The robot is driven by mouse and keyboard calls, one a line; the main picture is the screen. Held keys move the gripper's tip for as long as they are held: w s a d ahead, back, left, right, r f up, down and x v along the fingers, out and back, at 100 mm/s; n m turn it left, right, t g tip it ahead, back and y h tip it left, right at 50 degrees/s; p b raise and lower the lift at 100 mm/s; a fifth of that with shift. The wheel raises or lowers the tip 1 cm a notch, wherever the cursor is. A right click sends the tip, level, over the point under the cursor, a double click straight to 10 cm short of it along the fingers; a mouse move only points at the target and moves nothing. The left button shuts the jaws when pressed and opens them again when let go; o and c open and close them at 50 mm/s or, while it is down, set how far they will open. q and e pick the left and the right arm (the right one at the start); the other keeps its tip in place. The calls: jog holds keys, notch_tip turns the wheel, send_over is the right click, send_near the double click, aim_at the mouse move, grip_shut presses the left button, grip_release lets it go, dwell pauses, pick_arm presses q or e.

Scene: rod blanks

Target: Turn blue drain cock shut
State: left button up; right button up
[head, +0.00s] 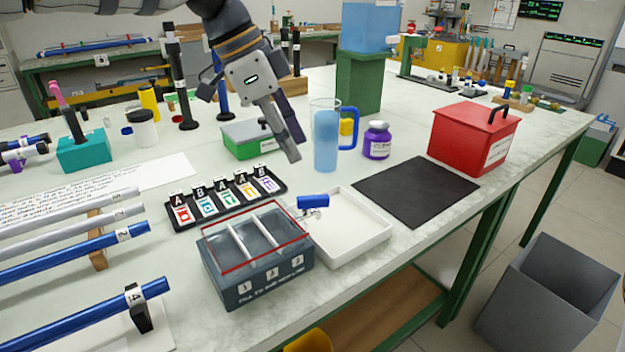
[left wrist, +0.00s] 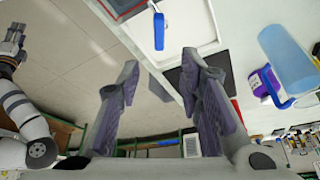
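The blue drain cock (head: 313,201) sticks out from the right side of a dark tank (head: 245,290) with clear upper walls, a red line and three compartments. Its blue lever lies roughly level in the head view, over a white tray (head: 378,243). The lever also shows in the left wrist view (left wrist: 159,31), at the top. My left gripper (head: 291,148) is above and behind the cock, apart from it. In the left wrist view its two fingers (left wrist: 158,82) are spread with nothing between them.
Behind the cock stand a blue-filled jug (head: 326,140), a purple jar (head: 376,141) and a green box (head: 247,137). A dark mat (head: 415,190) and red box (head: 472,137) lie to the right.

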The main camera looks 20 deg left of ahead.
aim_at(316, 196)
pick_arm(q)
jog(key=x, duration=1)
jog(key=shift+f, duration=0.4)
grip_shut()
